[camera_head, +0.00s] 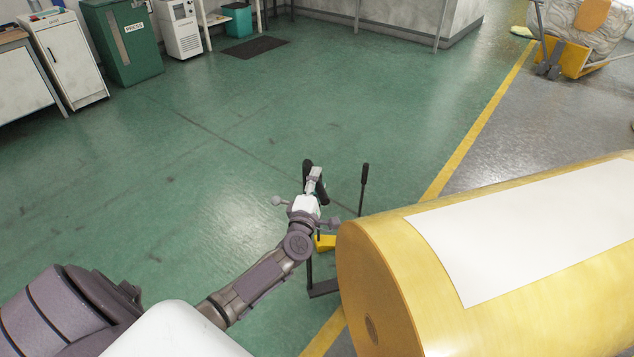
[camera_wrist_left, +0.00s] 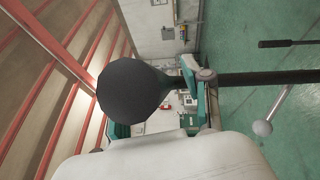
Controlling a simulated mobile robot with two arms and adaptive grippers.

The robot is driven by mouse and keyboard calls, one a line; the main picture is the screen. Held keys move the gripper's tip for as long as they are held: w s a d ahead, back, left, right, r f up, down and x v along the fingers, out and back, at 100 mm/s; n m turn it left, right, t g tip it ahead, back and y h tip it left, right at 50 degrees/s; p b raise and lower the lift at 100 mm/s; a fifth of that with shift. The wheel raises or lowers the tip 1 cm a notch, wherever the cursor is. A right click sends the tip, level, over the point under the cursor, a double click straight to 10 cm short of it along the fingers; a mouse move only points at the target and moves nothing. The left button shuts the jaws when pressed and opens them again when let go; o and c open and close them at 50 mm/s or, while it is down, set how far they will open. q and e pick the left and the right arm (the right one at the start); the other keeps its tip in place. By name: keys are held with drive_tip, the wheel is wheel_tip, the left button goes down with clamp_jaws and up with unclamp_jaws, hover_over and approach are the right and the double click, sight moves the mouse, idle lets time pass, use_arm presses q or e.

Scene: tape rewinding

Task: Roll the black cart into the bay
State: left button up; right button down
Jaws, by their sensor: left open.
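The black cart (camera_head: 324,289) is mostly hidden under a large yellow roll (camera_head: 385,280). Its dark frame and upright handle posts show at the roll's left end. One black handle (camera_head: 363,188) stands free to the right of my left gripper (camera_head: 315,178). That gripper is open, at the other black handle (camera_head: 307,165). In the left wrist view a black rounded handle end (camera_wrist_left: 133,90) is close to the camera, near the teal fingers. I cannot tell whether they touch it. My right gripper is not in view.
A yellow floor line (camera_head: 470,140) runs from beside the roll to the back right. The green floor (camera_head: 190,190) is clear at left and centre. Cabinets (camera_head: 125,45) line the back left. A yellow pallet truck (camera_head: 575,60) with a wrapped load stands at the far right.

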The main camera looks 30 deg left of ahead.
use_arm(q)
drive_tip(key=shift+c, duration=0.3)
clamp_jaws()
drive_tip(key=shift+w+d, duration=0.1)
